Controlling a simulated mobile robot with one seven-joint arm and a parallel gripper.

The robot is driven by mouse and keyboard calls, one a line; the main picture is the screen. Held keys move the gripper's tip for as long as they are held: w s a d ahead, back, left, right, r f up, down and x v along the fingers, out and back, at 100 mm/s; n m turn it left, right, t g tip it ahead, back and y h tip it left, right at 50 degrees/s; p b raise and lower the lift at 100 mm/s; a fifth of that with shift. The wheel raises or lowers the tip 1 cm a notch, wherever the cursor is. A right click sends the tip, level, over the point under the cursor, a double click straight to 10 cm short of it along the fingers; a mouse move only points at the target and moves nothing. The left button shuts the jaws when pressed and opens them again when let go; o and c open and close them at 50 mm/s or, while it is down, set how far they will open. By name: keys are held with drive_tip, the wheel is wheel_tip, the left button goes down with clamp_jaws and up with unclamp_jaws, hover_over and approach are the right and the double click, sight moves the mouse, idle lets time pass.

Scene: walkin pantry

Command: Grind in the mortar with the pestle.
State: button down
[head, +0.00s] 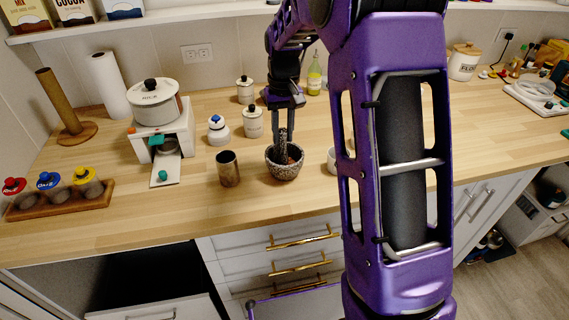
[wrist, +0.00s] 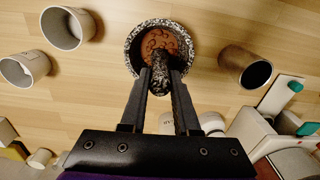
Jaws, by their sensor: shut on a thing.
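The speckled stone mortar (head: 285,172) stands on the wooden counter. In the wrist view the mortar (wrist: 133,48) holds reddish-brown contents (wrist: 165,38). My gripper (head: 283,132) is above the mortar, pointing down. It is shut on the speckled pestle (head: 283,145), which also shows between the fingers in the wrist view (wrist: 161,75). The pestle's lower end is inside or just over the mortar's bowl. I cannot tell whether it touches the contents.
A dark metal cup (head: 229,169) stands close left of the mortar. A white cup (head: 333,160) stands to its right, partly behind my arm. Lidded jars (head: 253,122) stand behind. A white dispenser (head: 158,125) and a spice rack (head: 62,199) are further left. Counter in front is clear.

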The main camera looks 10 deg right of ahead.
drive_tip(key=shift+s+a, duration=0.25)
drive_tip(key=shift+a, duration=0.05)
drive_tip(key=shift+s+f, duration=0.1)
drive_tip(key=shift+s+a+f, duration=0.1)
drive_tip(key=shift+s+a, duration=0.1)
drive_tip(key=shift+s, duration=0.2)
drive_tip(key=shift+s+d, duration=0.25)
drive_tip(key=shift+s, duration=0.35)
drive_tip(key=shift+w+d, duration=0.75)
drive_tip(key=shift+d, duration=0.35)
drive_tip(key=shift+w, duration=0.1)
drive_tip(key=shift+w+a, duration=0.2)
drive_tip(key=shift+w, duration=0.05)
